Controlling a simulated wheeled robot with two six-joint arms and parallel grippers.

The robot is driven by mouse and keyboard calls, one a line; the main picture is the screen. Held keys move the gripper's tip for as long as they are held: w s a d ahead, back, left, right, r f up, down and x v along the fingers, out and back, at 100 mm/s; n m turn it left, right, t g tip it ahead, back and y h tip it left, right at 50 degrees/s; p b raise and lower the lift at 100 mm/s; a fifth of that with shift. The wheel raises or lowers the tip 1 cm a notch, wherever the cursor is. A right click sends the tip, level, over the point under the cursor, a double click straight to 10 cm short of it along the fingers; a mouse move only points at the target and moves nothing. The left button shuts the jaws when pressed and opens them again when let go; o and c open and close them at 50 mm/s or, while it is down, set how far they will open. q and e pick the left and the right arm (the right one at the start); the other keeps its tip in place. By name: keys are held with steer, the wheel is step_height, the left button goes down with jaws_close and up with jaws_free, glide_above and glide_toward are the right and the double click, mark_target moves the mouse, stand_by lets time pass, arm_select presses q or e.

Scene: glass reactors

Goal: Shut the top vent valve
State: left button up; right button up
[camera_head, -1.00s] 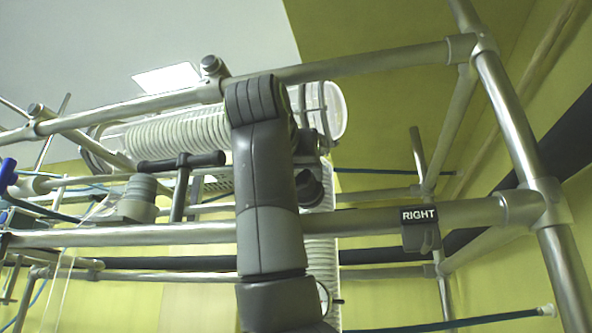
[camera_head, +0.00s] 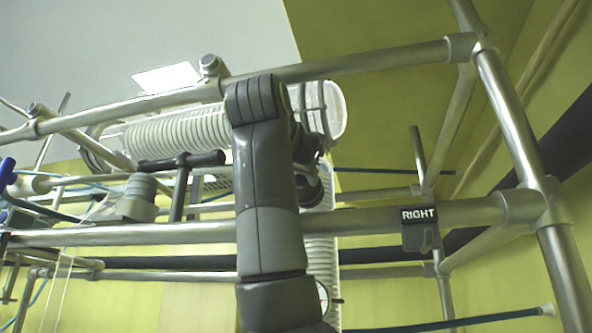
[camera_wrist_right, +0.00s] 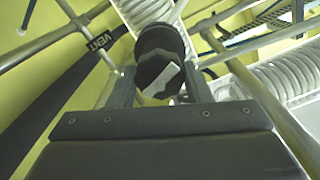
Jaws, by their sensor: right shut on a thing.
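In the right wrist view, a dark round valve knob (camera_wrist_right: 160,42) with a pale, angled mark on its end face sits between the two fingers of my right gripper (camera_wrist_right: 158,76). The fingers are shut on it, one on each side. In the head view my grey right arm rises in the middle and hides most of the gripper (camera_head: 308,158). The valve body and pipe behind the knob are only partly visible. My left gripper is not in view.
Metal frame rails (camera_head: 350,64) cross above and below my right arm. A "RIGHT" label (camera_head: 419,215) hangs on the lower rail. A ribbed white hose (camera_head: 180,133) runs behind the arm, and a black T-handle (camera_head: 182,160) stands to its left.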

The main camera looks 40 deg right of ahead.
steer(key=shift+m, duration=1.6)
steer(key=o, duration=1)
steer(key=b+v, duration=0.4)
steer(key=v, duration=1.3)
steer(key=shift+s, duration=0.2)
